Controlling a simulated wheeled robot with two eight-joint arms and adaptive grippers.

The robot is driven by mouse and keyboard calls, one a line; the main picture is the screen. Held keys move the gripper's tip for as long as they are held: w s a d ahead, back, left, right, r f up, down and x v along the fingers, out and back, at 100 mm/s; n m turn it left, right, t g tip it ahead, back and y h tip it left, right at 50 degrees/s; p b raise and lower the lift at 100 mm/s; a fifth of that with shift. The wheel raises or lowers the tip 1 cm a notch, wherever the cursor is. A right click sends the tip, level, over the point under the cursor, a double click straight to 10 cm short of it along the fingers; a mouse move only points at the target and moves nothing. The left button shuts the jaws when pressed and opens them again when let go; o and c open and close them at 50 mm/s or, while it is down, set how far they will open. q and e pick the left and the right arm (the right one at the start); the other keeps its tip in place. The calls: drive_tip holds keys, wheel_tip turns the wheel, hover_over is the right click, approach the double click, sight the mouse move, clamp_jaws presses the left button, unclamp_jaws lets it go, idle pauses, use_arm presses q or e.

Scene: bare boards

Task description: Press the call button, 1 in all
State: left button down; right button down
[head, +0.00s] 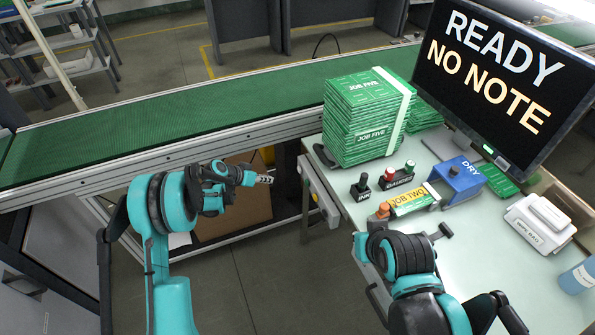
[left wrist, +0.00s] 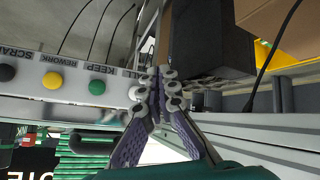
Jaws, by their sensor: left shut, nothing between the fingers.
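The call button is a white button (left wrist: 138,92) at the right end of a row on a pale panel (left wrist: 25,108) in the left wrist view. Its label reads "ALL", the first letter not readable. My left gripper (left wrist: 170,78) is shut and empty. Its fingertips show just right of the white button and partly overlap it; I cannot tell whether they touch. In the head view my left gripper (head: 268,179) points right, a little left of the table's front edge.
Black (left wrist: 7,72), yellow (left wrist: 52,80) and green (left wrist: 97,87) buttons, labelled scrap, rework and keep, share the panel. The table (head: 480,270) holds green packets (head: 360,115), stamps, a blue box (head: 457,180) and a screen (head: 505,75) reading "READY NO NOTE". A green conveyor (head: 130,140) runs behind.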

sight(299, 170)
use_arm(q)
drive_tip(key=w+d, duration=0.2)
drive_tip(key=d, duration=0.6)
drive_tip(key=shift+w, duration=0.35)
drive_tip(key=shift+d, duration=0.1)
drive_tip(key=shift+d, duration=0.15)
idle(0.9)
drive_tip(key=shift+w+d, duration=0.1)
drive_tip(key=shift+d, duration=0.15)
drive_tip(key=shift+w+d, duration=0.15)
drive_tip(key=shift+d, duration=0.25)
idle(0.7)
drive_tip(key=shift+a, duration=0.15)
drive_tip(key=shift+s+a+b, duration=0.25)
drive_tip(key=shift+a+b, duration=0.1)
drive_tip(key=shift+a, duration=0.3)
